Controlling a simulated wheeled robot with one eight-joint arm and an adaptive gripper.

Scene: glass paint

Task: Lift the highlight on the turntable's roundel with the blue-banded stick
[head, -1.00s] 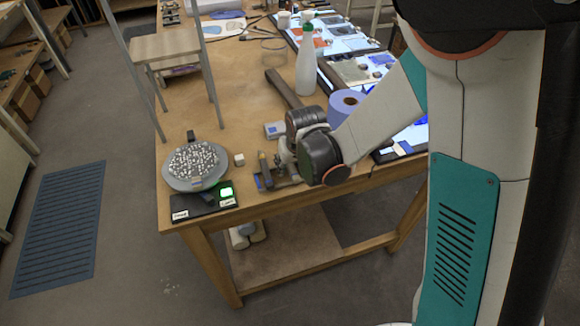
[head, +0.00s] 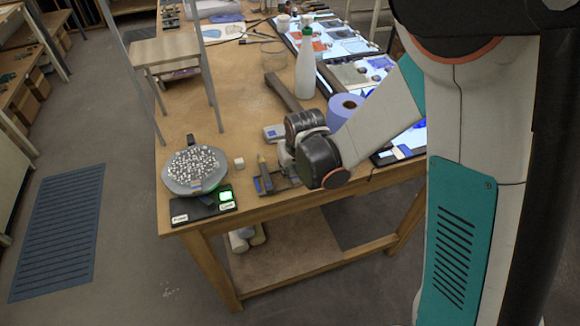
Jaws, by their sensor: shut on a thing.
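The turntable (head: 167,182) stands at the table's near left corner. Its roundel (head: 196,162) is a dark disc covered with pale speckles; I cannot make out the highlight. My gripper (head: 281,158) is right of the turntable, low over a small dark rack (head: 284,184) near the front edge. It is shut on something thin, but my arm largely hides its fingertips. A slim upright stick (head: 262,166) shows just left of it at the rack. Blue shows low on the rack's left side. I cannot tell which stick bears the blue band.
A black panel (head: 188,213) with a lit green button (head: 225,196) lies in front of the turntable.

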